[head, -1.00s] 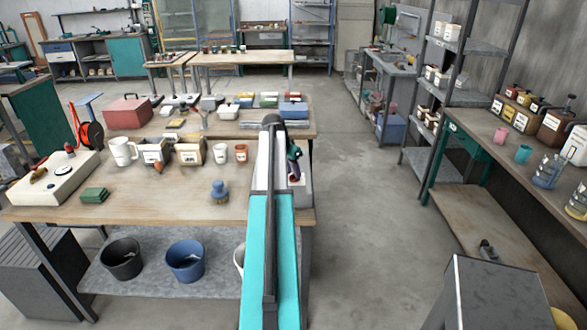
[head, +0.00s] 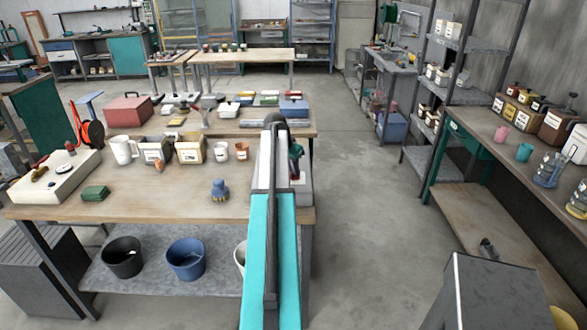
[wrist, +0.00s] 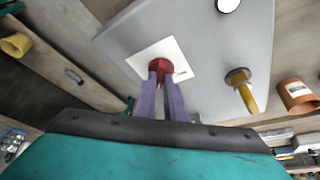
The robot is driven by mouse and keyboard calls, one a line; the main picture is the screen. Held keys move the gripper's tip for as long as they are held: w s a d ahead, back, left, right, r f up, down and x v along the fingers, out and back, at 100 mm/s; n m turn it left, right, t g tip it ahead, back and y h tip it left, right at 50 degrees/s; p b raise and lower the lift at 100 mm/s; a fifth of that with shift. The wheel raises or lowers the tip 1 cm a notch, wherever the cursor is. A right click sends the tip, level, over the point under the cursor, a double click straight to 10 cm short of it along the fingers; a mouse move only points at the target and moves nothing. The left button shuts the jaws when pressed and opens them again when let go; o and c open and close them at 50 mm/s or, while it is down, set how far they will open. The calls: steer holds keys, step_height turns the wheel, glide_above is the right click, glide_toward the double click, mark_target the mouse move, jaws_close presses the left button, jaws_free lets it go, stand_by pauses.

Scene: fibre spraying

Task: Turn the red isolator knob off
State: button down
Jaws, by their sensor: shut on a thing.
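The red isolator knob (wrist: 159,68) sits on a white square plate (wrist: 150,50) on a light grey panel (wrist: 205,45) in the wrist view. My gripper (wrist: 160,76) has two purple fingers closed on the knob, covering its near side. In the head view my gripper (head: 297,160) is at the right end of the near workbench, beside a pale box (head: 304,188) mostly hidden by my arm.
A yellow-handled control (wrist: 243,90) and a round white part (wrist: 228,5) are on the same panel, right of the knob. An orange-brown cup (wrist: 298,95) stands beyond it. In the head view, a blue knobbed object (head: 219,190) lies on the workbench (head: 150,208). The aisle floor is clear.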

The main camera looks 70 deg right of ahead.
steer(key=shift+w+a+n, duration=0.1)
steer(key=shift+w+n, duration=0.2)
steer(key=shift+n, duration=0.1)
steer(key=shift+s+n+t+b, duration=0.1)
steer(key=shift+n+t+b, duration=0.6)
steer(key=shift+n, duration=0.5)
steer(key=n+t, duration=0.1)
steer(key=n, duration=0.1)
steer(key=n+b, duration=0.1)
steer(key=n, duration=0.1)
steer(key=shift+s+n+t, duration=0.1)
steer(key=shift+n+t, duration=0.3)
steer(key=n+t+y+b, duration=0.1)
steer(key=n, duration=0.2)
steer(key=shift+s+n, duration=0.15)
steer(key=shift+n, duration=0.25)
steer(key=shift+n+t+y+b, duration=0.6)
steer(key=shift+n+b, duration=0.05)
steer(key=shift+n, duration=1.35)
steer(key=c, duration=1.8)
jaws_free()
steer(key=shift+c, duration=0.2)
steer(key=shift+s, duration=0.1)
